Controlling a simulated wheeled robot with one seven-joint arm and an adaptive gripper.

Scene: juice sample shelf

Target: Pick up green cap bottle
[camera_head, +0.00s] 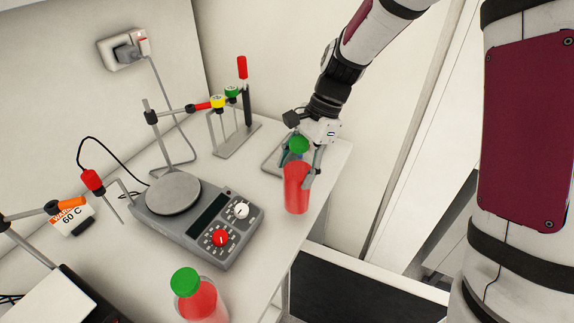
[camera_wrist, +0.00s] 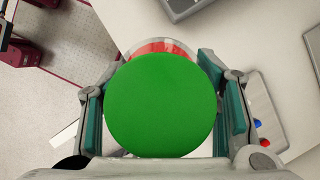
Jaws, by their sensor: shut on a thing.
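A bottle of red liquid with a green cap (camera_head: 297,188) is held in my gripper (camera_head: 308,170) near the right edge of the white table. In the wrist view, its round green cap (camera_wrist: 161,105) fills the middle between the two finger pads and hides most of the bottle. My gripper is shut on this bottle, which looks roughly upright. I cannot tell whether its base touches the table. A second bottle with a green cap and red liquid (camera_head: 204,303) stands at the front of the table, apart from my gripper.
A hotplate stirrer (camera_head: 172,193) with knobs stands left of the held bottle. A stand with coloured-capped tubes (camera_head: 238,137) is behind it. A grey tray (camera_head: 272,160) lies just behind my gripper. A "60 C" sign (camera_head: 71,216) is at left. Table edge is close on the right.

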